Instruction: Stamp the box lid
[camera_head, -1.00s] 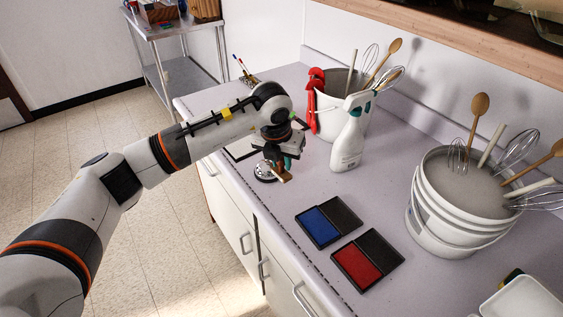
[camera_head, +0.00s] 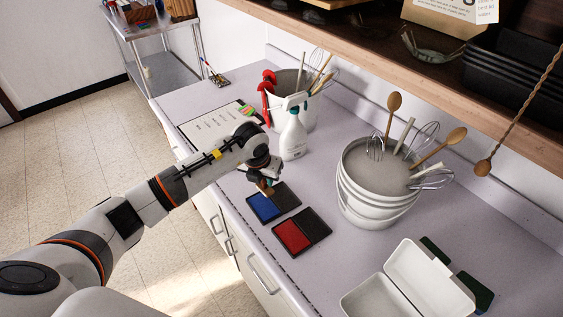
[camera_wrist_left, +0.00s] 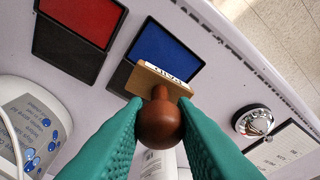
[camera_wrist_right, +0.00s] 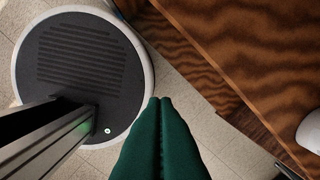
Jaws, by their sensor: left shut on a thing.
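My left gripper (camera_head: 266,183) is shut on a stamp with a round brown handle and a wooden block, (camera_wrist_left: 160,82) in the left wrist view. My left fingertips (camera_wrist_left: 159,106) grip its handle. The stamp is over the blue ink pad (camera_head: 262,208), near where the pad meets its dark lid; I cannot tell whether they touch. The blue pad also shows in the left wrist view (camera_wrist_left: 168,48). The red ink pad (camera_head: 292,236) lies open beside it. A white box (camera_head: 376,301) stands open at the front right, its lid (camera_head: 428,276) raised. My right gripper (camera_wrist_right: 160,104) is shut and empty.
A spray bottle (camera_head: 293,140), a white bucket (camera_head: 372,190) of utensils and a clipboard (camera_head: 210,125) stand or lie on the counter. A wooden shelf (camera_head: 400,70) overhangs the back. Counter between pads and box is clear.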

